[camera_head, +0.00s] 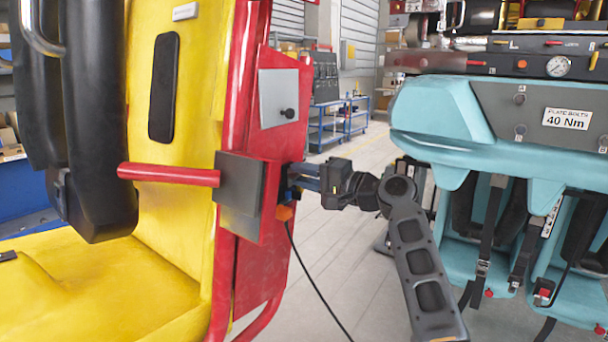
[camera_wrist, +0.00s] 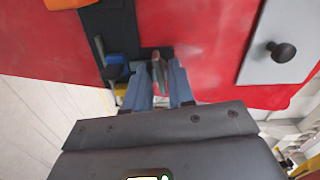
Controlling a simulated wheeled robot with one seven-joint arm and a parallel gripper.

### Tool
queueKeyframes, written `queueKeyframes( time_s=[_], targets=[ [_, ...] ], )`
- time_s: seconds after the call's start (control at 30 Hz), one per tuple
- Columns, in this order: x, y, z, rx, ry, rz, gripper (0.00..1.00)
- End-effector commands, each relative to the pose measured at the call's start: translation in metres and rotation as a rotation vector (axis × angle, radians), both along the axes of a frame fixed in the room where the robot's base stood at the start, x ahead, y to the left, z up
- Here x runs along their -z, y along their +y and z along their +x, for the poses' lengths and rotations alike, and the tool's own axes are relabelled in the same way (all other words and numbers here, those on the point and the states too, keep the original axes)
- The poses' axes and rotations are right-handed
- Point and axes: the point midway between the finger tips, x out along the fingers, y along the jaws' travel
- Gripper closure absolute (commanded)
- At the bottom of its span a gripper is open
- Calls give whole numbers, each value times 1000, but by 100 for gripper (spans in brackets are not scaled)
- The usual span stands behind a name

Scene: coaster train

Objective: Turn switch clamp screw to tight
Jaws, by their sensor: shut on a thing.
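My gripper (camera_head: 300,177) reaches in from the right to the side of the red seat frame (camera_head: 270,165). In the wrist view my gripper (camera_wrist: 163,76) has its two blue-grey fingers on either side of a small greyish upright piece, seemingly the switch clamp screw (camera_wrist: 156,66), and is shut on it. The screw sits at a dark bracket (camera_wrist: 98,47) on the red panel. A blue block, perhaps the switch (camera_wrist: 117,70), lies just left of the fingers. The screw is hidden in the head view, and how tight it is cannot be told.
An orange piece (camera_head: 285,213) with a black cable (camera_head: 310,283) hangs just below my gripper. A grey plate with a black knob (camera_head: 289,113) is above it. Yellow seat (camera_head: 165,200) stands left, teal seats (camera_head: 440,115) right. Floor shows between them.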

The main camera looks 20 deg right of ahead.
Motion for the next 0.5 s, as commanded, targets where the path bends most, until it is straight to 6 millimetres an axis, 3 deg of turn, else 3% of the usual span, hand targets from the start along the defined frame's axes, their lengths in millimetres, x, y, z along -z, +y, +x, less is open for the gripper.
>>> queueKeyframes(
  time_s=[0.17,0.2,0.43,0.5],
  targets=[
    [2,-1,0,1,1,-1,100],
    [2,-1,0,2,1,-1,74],
    [1,0,0,1,0,-1,52],
    [0,0,0,1,0,-2,51]
  ],
)
